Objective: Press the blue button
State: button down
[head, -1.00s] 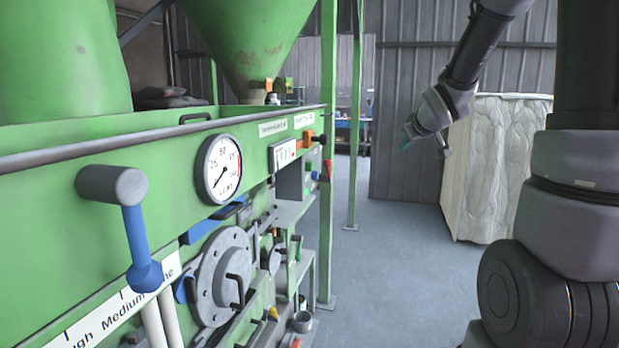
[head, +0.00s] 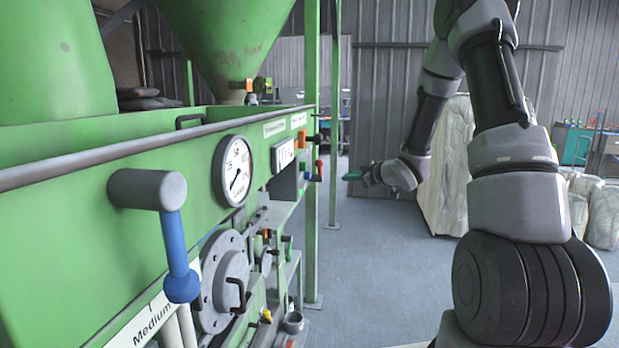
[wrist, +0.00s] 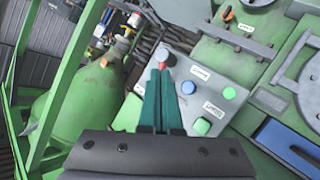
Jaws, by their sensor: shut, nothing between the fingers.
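A green button (wrist: 203,126) and a pale bluish button (wrist: 188,87) are on the same panel. My gripper (wrist: 161,70) has teal fingers that are shut and empty. In the picture, its tips lie left of the blue button, near a grey knob with a red part (wrist: 167,57); I cannot tell whether they touch it. In the head view my gripper (head: 352,175) points left toward the green machine (head: 90,230), apart from it.
A blue-handled lever (head: 178,250) and a round gauge (head: 233,170) stick out on the machine's front. A green post (head: 312,240) stands at its far end. The grey floor (head: 370,270) right of the machine is clear.

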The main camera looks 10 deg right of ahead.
jog(key=w+a, duration=0.2)
jog(key=a, duration=0.6)
jog(key=shift+w+a, duration=0.15)
jog(key=shift+w, duration=0.2)
jog(key=shift+a, duration=0.1)
dwell(1.8)
jog(key=shift+w+a, duration=0.1)
jog(key=shift+a, duration=0.2)
jog(key=shift+w+a, duration=0.3)
jog(key=shift+a, duration=0.65)
dwell(0.9)
jog(key=shift+d, duration=0.1)
jog(key=shift+s+d, duration=0.25)
jog(key=shift+d, duration=0.35)
jog(key=shift+s+d, duration=0.2)
jog(key=shift+d, duration=0.4)
jog(key=shift+d, duration=0.1)
jog(key=shift+s+d, duration=0.25)
jog(key=shift+d, duration=0.5)
jog(key=shift+s+d, duration=0.25)
jog(key=shift+d, duration=0.55)
jog(key=shift+s+d, duration=0.25)
jog(key=shift+d, duration=0.5)
